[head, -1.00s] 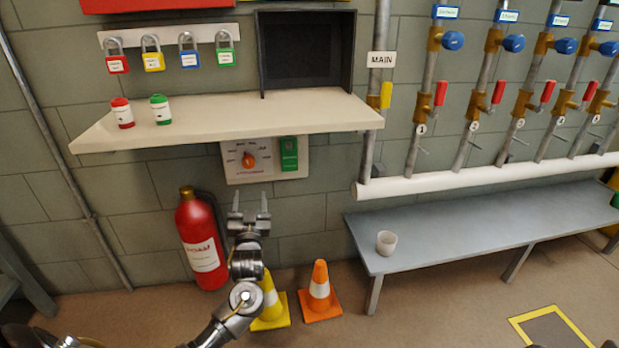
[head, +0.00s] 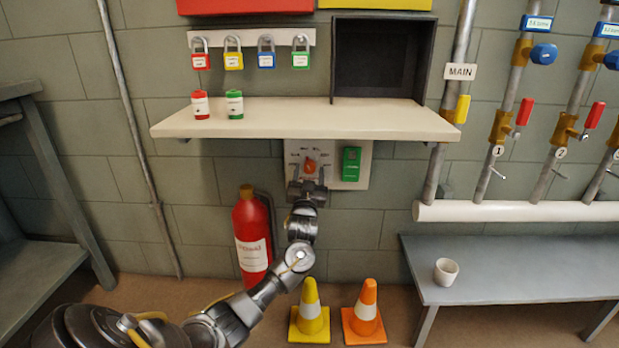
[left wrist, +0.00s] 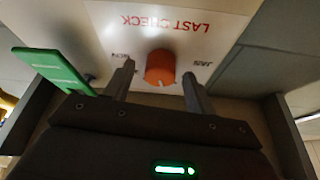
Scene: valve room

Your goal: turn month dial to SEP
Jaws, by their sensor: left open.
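The month dial is an orange-red knob (head: 310,166) on a white panel (head: 344,181) below the shelf. In the left wrist view the knob (left wrist: 160,67) sits between the tips of my left gripper (left wrist: 158,80). The fingers are open, one on each side, with a gap to the knob. The panel reads "LAST CHECK" upside down there; small month labels beside the knob are too blurred to read surely. In the head view my left gripper (head: 309,179) is just in front of the panel and hides the dial's lower part. My right gripper is not in view.
The shelf (head: 300,120) juts out above. A fire extinguisher (head: 251,239), two cones and a bench (head: 520,262) stand below and to the right.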

